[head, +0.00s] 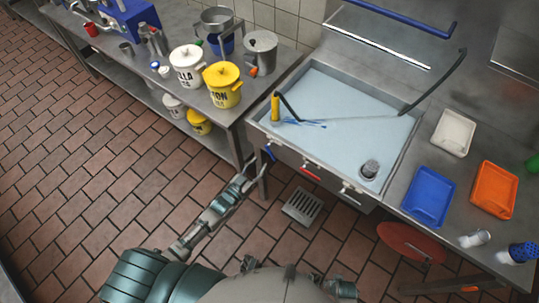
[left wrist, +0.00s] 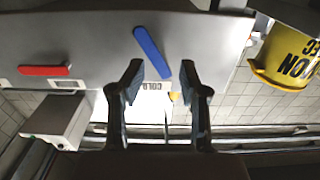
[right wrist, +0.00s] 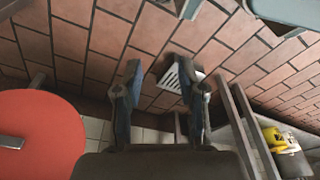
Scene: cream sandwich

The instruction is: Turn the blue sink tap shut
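The blue tap handle (head: 269,152) is on the sink's front panel, at its left end. In the left wrist view the blue handle (left wrist: 152,52) lies slanted just ahead of the fingertips, above a label reading COLD (left wrist: 155,87). My left gripper (head: 248,178) is open and empty, below and a little left of the handle in the head view. In the left wrist view the fingers (left wrist: 161,70) stand apart, with the handle's end near the gap between them. I cannot tell whether they touch it. My right gripper (right wrist: 160,72) is open and empty, over the tiled floor.
A red tap handle (head: 311,171) sits right of the blue one. A yellow pot (head: 224,92) stands on the left counter. A round red seat (right wrist: 38,135) is left of my right gripper.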

